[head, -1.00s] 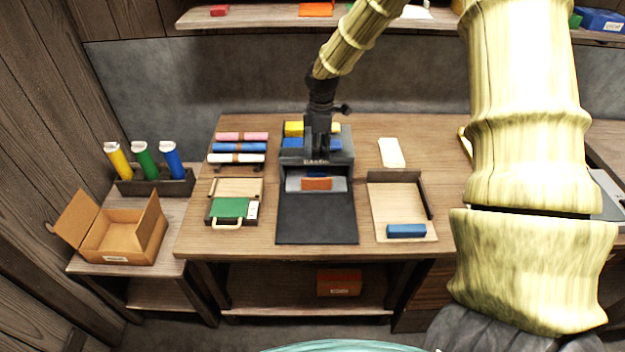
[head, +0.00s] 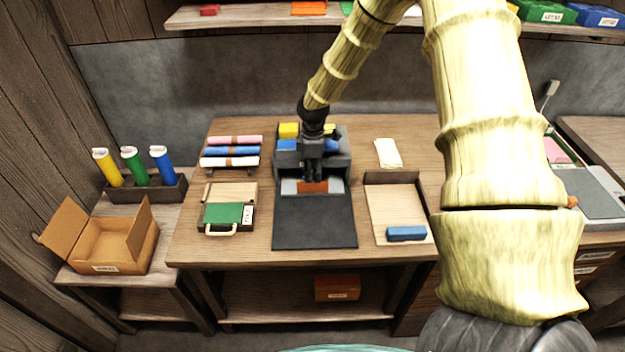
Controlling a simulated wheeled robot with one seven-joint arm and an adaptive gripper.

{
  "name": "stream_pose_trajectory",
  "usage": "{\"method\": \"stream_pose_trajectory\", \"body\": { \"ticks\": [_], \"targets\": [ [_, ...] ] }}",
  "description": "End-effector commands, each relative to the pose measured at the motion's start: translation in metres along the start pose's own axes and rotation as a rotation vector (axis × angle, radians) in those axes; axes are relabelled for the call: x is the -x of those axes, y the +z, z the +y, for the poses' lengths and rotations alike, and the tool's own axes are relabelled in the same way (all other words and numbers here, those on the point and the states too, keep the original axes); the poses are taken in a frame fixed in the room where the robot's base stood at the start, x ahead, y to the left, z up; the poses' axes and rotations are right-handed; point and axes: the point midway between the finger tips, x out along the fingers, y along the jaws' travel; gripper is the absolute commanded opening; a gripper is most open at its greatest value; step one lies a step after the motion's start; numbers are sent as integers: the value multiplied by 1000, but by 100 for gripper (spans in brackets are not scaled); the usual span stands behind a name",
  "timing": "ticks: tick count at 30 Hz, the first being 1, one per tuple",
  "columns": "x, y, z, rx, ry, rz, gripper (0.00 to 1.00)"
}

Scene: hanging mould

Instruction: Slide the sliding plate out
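The dark grey machine (head: 340,163) stands at the middle of the table, with blue and yellow blocks on top. Its front opening holds a light grey plate (head: 289,187), which looks like the sliding plate, with an orange-brown piece (head: 313,188) at its middle. A flat black slab (head: 314,222) lies in front of the opening. My gripper (head: 313,179) points down at the front of the machine, right over the orange-brown piece. It hides part of the opening. Its fingers are too small and dark to tell whether they grip or touch the piece.
A wooden tray (head: 428,205) with a blue block (head: 406,233) lies to the right, and a green-topped case (head: 225,214) to the left. Rolls (head: 232,151) lie behind the case. An open carton (head: 112,258) stands on the low left table. The black slab's top is clear.

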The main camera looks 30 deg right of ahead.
Motion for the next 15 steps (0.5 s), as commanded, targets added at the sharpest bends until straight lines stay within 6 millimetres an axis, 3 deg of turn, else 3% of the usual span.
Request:
{"method": "stream_pose_trajectory", "body": {
  "ticks": [15],
  "targets": [
    [-46,-1,0,1,0,-1,33]
  ]
}}
